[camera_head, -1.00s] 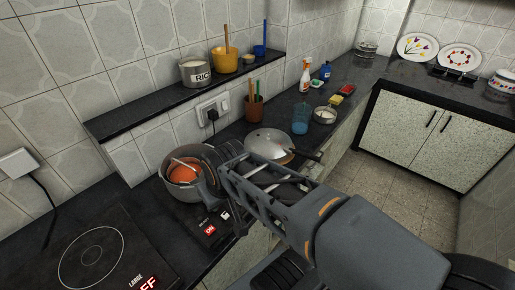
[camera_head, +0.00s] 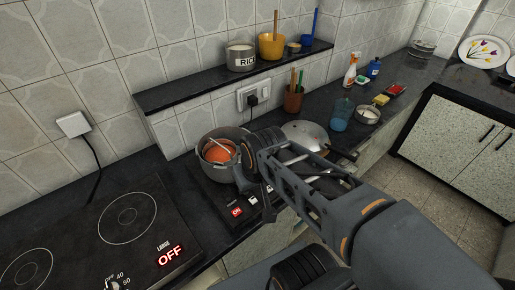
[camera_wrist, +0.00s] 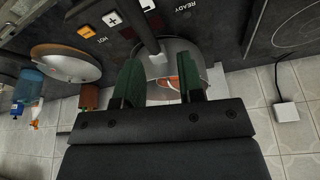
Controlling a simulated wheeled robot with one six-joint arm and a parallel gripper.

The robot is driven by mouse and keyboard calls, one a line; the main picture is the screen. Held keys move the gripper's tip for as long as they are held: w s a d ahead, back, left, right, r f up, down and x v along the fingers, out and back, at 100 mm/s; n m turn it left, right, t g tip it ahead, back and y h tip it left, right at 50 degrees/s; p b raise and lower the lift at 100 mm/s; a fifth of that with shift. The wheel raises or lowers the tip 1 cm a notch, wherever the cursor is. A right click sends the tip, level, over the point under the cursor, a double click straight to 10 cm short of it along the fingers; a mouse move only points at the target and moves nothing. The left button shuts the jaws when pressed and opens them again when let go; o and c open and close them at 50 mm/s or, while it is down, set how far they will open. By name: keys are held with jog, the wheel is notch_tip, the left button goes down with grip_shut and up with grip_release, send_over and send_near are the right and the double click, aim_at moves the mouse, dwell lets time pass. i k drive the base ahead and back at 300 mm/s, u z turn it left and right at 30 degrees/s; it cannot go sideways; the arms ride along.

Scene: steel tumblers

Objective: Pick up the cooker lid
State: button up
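The cooker lid (camera_head: 306,133) is a round silver disc lying on the dark counter to the right of the cooker, partly hidden by my arm in the head view. It also shows in the wrist view (camera_wrist: 66,62), at the left. The open steel cooker (camera_head: 206,167) holds something orange and stands on the hob unit. In the wrist view, the cooker (camera_wrist: 178,50) is beyond my fingers, with its black handle pointing up the picture. My gripper (camera_wrist: 161,78) has its two green fingers apart. It is beside the cooker, away from the lid, and I see nothing held.
An induction hob (camera_head: 125,235) is at the left. A shelf (camera_head: 190,90) along the wall carries pots.

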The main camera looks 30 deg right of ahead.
aim_at(308, 134)
jog(key=k, duration=0.5)
jog(key=u, duration=3.3)
jog(key=k, duration=1.8)
jog(key=z, duration=1.05)
